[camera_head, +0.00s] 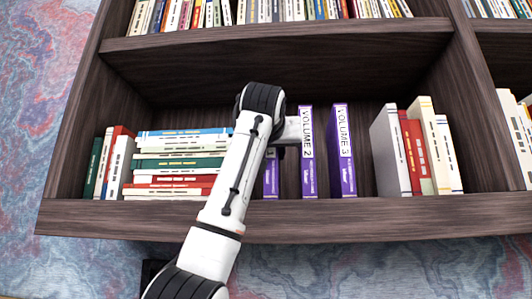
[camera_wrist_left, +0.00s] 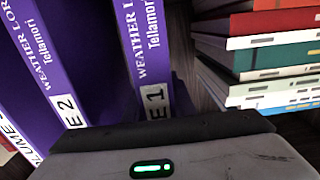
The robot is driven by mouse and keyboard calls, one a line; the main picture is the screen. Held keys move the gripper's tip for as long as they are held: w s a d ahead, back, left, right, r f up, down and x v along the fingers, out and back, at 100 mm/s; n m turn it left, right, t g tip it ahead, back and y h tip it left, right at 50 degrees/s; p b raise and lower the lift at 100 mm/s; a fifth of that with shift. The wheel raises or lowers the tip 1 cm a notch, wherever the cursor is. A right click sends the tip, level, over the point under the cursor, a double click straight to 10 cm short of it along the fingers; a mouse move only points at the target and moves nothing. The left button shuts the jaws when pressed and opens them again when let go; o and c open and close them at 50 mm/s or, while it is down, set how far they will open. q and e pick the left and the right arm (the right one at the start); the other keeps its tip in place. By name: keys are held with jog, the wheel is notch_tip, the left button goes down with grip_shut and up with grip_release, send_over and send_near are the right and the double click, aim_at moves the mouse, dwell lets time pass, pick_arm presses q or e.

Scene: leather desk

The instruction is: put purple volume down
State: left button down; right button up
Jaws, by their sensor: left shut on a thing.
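Three purple volumes stand upright on the shelf. Volume 1 (camera_head: 271,178) is mostly hidden behind my left arm in the head view; its spine shows in the left wrist view (camera_wrist_left: 148,45). Volume 2 (camera_head: 307,150) and volume 3 (camera_head: 342,150) stand to its right, with gaps between the spines. My left gripper (camera_head: 281,150) is at volume 1, just left of volume 2, and is shut on volume 1. Its fingertips are hidden, and its body (camera_wrist_left: 160,150) fills the bottom of the left wrist view. Whether volume 1 touches the shelf is hard to tell. My right gripper is not in view.
A stack of flat-lying books (camera_head: 178,163) is left of the purple volumes, with upright books (camera_head: 113,165) beyond it. Grey, red and cream books (camera_head: 415,150) stand to the right of volume 3, past a gap. The shelf board's front edge (camera_head: 320,215) runs below.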

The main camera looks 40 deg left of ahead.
pick_arm(q)
jog(key=shift+d+r, duration=0.1)
jog(key=shift+f, duration=0.2)
jog(key=c, duration=1.5)
grip_release()
jog(key=b+v, duration=0.4)
jog(key=v, duration=0.8)
jog(key=shift+s+r, duration=0.1)
jog(key=shift+r, duration=0.05)
